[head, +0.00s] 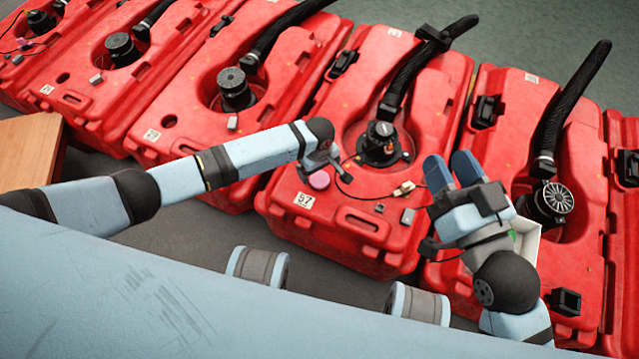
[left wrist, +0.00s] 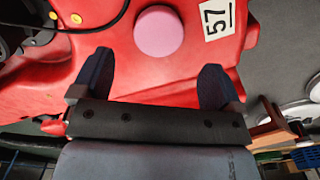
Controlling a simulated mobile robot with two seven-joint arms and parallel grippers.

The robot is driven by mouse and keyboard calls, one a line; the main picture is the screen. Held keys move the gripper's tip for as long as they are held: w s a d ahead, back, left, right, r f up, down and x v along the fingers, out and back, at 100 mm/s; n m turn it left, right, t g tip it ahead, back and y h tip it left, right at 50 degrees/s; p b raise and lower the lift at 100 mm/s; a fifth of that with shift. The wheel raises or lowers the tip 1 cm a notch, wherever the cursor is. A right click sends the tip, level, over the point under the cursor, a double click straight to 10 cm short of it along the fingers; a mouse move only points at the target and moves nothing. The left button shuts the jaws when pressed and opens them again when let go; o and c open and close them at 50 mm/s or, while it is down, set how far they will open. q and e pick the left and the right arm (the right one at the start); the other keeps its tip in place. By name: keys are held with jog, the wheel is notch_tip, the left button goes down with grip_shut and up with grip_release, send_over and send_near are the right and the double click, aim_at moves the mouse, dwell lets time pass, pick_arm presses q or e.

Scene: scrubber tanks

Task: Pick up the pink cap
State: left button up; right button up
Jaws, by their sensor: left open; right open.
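The round pink cap (head: 319,180) sits on the top of the red tank marked 57 (head: 280,215), near its front left. It also shows whole in the left wrist view (left wrist: 158,32), just beyond the fingertips. My left gripper (head: 327,171) hangs over the tank by the cap. In the left wrist view its two dark fingers (left wrist: 158,66) are apart with nothing between them, pointing toward the cap. I cannot tell the exact height above it. My right gripper (head: 452,165) is open and empty, to the right, over the gap between two tanks.
Several red tanks stand in a row, with black hoses (head: 415,68) and round black motors (head: 380,145) on top. A thin cable with a pale connector (head: 403,188) lies right of the cap. A white box (head: 527,240) is partly hidden by my right arm. A wooden surface (head: 30,150) is at left.

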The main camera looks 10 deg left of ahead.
aim_at(320, 179)
pick_arm(q)
notch_tip(320, 179, down, 5)
jog(key=b, duration=0.3)
jog(key=shift+d, duration=0.15)
jog(key=shift+f+b, duration=0.35)
jog(key=shift+b, duration=0.05)
pick_arm(e)
notch_tip(320, 179, down, 5)
jog(key=shift+w+a+n+g, duration=0.1)
jog(key=shift+n+g, duration=0.4)
jog(key=shift+g, duration=0.6)
pick_arm(q)
jog(key=c, duration=1.1)
jog(key=shift+c, duration=0.2)
jog(key=shift+r, duration=0.1)
pick_arm(e)
jog(key=shift+r, duration=0.1)
